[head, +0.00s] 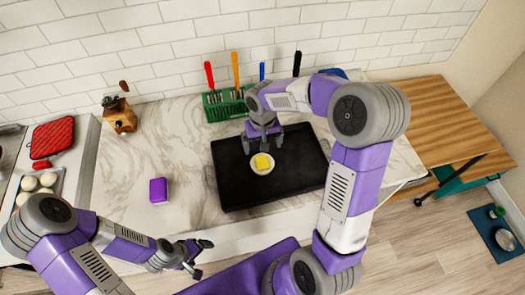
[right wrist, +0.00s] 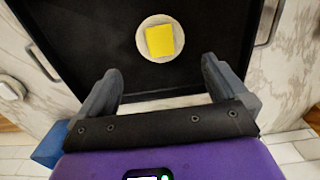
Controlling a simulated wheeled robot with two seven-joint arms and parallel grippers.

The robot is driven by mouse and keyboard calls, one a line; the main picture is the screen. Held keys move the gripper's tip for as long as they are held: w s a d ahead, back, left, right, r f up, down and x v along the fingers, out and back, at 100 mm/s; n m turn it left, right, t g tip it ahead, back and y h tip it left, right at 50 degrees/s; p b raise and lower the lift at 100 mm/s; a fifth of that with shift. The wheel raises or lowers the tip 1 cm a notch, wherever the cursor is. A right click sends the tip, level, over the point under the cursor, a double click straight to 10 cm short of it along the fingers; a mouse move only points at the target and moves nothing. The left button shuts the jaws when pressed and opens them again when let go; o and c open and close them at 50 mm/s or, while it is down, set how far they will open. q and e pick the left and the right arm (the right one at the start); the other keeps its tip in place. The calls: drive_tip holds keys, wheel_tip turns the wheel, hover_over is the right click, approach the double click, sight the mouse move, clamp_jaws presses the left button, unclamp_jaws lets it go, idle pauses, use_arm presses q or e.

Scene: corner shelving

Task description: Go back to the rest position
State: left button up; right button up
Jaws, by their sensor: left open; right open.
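My right gripper (head: 263,136) is above the black tray, just behind a small white plate with a yellow block on it. In the right wrist view its fingers (right wrist: 158,82) are spread, with nothing between them. The yellow block (head: 262,162) lies on the white plate (head: 254,171), apart from the fingers; the block also shows in the right wrist view (right wrist: 160,40). My left gripper (head: 198,255) is at the counter's front edge, open and empty.
The black tray (head: 231,190) lies on the marble counter. A green rack (head: 222,107) with several coloured-handled utensils stands behind it. A wooden table (head: 440,110) stands right.

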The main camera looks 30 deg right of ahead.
drive_tip(key=shift+r, duration=1.05)
